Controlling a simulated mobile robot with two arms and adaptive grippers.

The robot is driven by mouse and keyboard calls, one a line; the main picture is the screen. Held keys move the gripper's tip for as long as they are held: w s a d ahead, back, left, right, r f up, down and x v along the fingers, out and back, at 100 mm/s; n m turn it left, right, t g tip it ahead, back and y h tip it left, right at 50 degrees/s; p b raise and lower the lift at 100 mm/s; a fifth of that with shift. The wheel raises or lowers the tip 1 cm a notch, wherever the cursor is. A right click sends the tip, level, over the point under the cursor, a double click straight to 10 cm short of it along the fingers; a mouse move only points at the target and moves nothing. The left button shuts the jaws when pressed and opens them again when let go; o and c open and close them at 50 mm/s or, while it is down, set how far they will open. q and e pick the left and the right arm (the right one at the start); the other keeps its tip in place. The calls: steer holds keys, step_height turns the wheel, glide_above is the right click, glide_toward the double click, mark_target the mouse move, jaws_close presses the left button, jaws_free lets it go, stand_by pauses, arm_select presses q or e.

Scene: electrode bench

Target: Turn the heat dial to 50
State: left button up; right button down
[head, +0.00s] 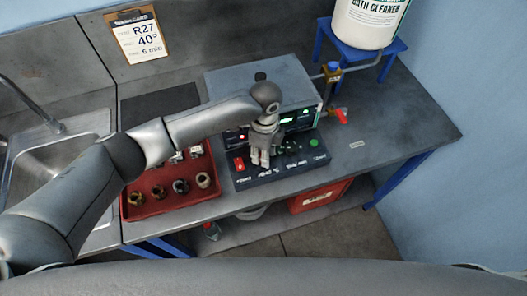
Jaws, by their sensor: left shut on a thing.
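The control panel (244,182) is a dark sloped box at the front of a grey bath unit (240,83). My left gripper (260,162) points down onto the panel, just right of the red switch. Its fingers are shut on the heat dial, which they hide almost entirely. The dial's pointer and scale cannot be read. A green-lit display (287,120) shows on the unit behind, too small to read. My right gripper is out of view.
A red tray (145,208) with several small fittings sits left of the panel. A sink (60,145) is at the far left. A clipboard card (137,36) reads R27, 40°, 6 min. A white bath cleaner tub (367,25) stands on a blue stand. The bench's right side is mostly clear.

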arm_select(q)
steer(key=shift+w+r+m, duration=0.1)
steer(key=shift+m, duration=0.2)
steer(key=o, duration=1)
steer(key=shift+o, duration=0.2)
step_height(320, 180, up, 12)
steer(key=shift+w+d, duration=0.15)
stand_by(0.4)
